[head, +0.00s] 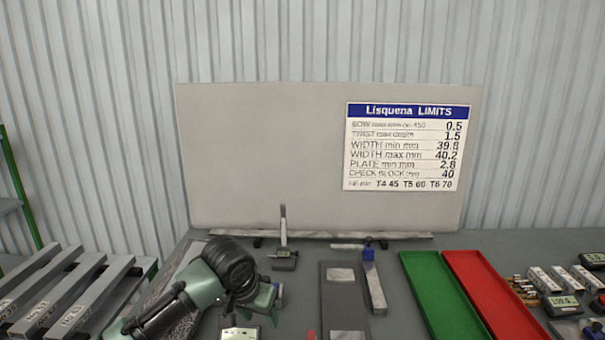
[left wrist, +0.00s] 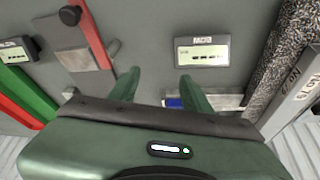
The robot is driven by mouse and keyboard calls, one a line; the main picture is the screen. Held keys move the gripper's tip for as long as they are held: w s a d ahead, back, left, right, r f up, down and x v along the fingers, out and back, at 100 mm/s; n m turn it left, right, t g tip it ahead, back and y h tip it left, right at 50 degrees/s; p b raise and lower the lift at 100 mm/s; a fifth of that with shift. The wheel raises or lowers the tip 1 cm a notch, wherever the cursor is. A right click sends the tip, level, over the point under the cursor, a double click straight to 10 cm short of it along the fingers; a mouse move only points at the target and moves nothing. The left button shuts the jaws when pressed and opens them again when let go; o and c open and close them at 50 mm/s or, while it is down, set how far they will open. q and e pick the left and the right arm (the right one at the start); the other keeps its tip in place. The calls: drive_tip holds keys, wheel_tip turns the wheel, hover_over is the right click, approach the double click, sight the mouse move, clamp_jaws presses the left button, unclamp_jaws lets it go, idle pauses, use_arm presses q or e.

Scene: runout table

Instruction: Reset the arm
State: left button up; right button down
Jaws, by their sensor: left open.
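My left arm comes in from the lower left in the head view, and its gripper (head: 266,296) is over the table, left of the dark grey block. In the left wrist view the two green fingers (left wrist: 157,86) stand apart, with bare grey table between their tips. A small white display unit (left wrist: 202,53) lies beyond the fingers. A pale piece with a blue end (left wrist: 174,102) shows close to the fingers and is partly hidden by the gripper body. My right gripper is not in view.
An upright gauge (head: 284,258), a dark grey block (head: 343,292), a green tray (head: 437,290) and a red tray (head: 490,290) are on the table. Several small instruments crowd the right. Long bars (head: 75,290) lie at left. A board with a limits sign (head: 407,146) stands behind.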

use_arm(q)
drive_tip(key=s+d+f+m+h, duration=0.15)
drive_tip(key=s+d+f, duration=0.25)
drive_tip(key=s+f, duration=0.95)
drive_tip(key=s+a+f+n+y, duration=0.1)
drive_tip(key=s+a+n, duration=0.1)
drive_tip(key=s+a, duration=0.7)
drive_tip(key=s+a+f+n+y, duration=0.15)
drive_tip(key=s+a, duration=0.45)
drive_tip(key=s, duration=0.7)
wheel_tip(320, 180, down, 28)
drive_tip(key=s+g+b, duration=0.2)
drive_tip(key=s+a+f+g+b, duration=0.1)
drive_tip(key=s+a+f, duration=0.2)
drive_tip(key=s+f, duration=1.4)
drive_tip(key=shift+m+y, duration=0.3)
drive_tip(key=shift+m, duration=0.1)
